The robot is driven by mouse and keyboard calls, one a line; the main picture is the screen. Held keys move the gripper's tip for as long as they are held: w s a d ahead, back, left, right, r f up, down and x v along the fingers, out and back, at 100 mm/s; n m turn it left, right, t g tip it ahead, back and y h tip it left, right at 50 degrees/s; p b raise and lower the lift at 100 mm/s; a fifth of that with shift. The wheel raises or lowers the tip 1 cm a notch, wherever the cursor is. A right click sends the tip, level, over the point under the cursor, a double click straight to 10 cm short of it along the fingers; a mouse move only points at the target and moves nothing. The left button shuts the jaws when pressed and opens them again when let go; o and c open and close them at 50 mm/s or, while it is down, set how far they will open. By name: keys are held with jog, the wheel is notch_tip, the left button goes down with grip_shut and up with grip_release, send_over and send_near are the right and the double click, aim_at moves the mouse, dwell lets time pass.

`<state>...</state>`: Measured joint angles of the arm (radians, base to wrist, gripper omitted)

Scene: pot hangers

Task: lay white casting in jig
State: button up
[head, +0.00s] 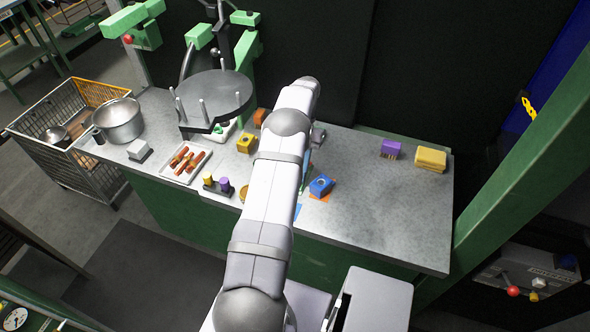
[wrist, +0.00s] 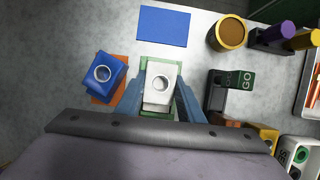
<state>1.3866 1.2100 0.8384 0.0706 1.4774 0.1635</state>
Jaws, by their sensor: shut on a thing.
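The white casting (wrist: 161,82), a light block with a round hole in its top, sits between the fingers of my gripper (wrist: 163,97) in the wrist view. The blue-grey fingers are shut on its two sides. A green jig (wrist: 145,66) shows behind and around the casting, directly under it from this angle. I cannot tell whether the casting touches the jig or is held just above it. In the head view my arm hides the casting, the jig and most of the gripper.
A blue casting (wrist: 103,73) on an orange patch (wrist: 121,62) stands close left of the fingers. A blue flat patch (wrist: 163,26), a round brown-topped dish (wrist: 229,33) and a GO gauge (wrist: 240,79) lie around. The bench's right side (head: 400,215) is mostly clear.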

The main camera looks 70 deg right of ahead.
jog(key=shift+a+f, duration=0.2)
jog(key=shift+f, duration=0.35)
dwell(0.4)
jog(key=o, duration=1.3)
jog(key=shift+s, duration=0.1)
jog(key=shift+d+r+b, duration=0.3)
jog(key=shift+r+b, duration=0.1)
jog(key=shift+b, duration=0.15)
jog(key=shift+o, duration=0.6)
jog(key=b+v, duration=0.1)
jog(key=v, duration=0.4)
jog(key=shift+a, duration=0.1)
jog(key=shift+v, duration=1.25)
